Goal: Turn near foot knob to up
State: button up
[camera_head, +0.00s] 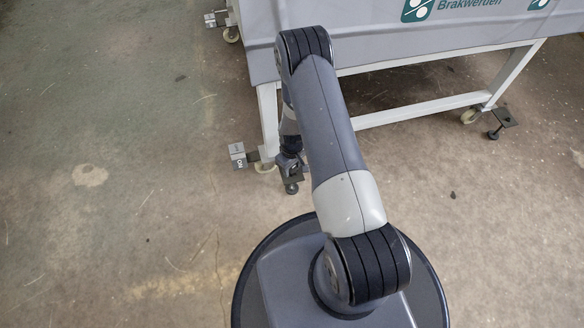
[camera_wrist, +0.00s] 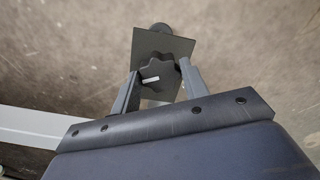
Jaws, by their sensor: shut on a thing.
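The near foot knob (camera_wrist: 160,72) is dark and lobed, in the middle of the wrist view. A short white mark on it points left. It sits on a dark square plate (camera_wrist: 176,46) with a round foot beyond its top edge. My gripper (camera_wrist: 160,76) has one finger on each side of the knob and is shut on it. In the head view my gripper (camera_head: 291,160) is at the near leg of the machine, small and partly hidden by my arm. The foot (camera_head: 291,188) shows just below it.
The machine's white frame (camera_head: 420,112) stands on castors, with a grey cover (camera_head: 390,30) above. A small block with white labels (camera_head: 238,155) is left of the near leg. Another foot (camera_head: 500,122) is at the right. The floor at left is open.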

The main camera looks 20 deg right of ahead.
jog(key=n+b, duration=0.1)
jog(key=n, duration=0.4)
jog(key=shift+n, duration=0.3)
jog(key=shift+n+b, duration=0.6)
jog(key=shift+n, duration=1.7)
jog(key=o, duration=1)
jog(key=shift+c, duration=0.2)
jog(key=shift+r, duration=0.1)
notch_tip(320, 180, up, 11)
jog(key=p, duration=0.4)
jog(key=shift+f, duration=0.2)
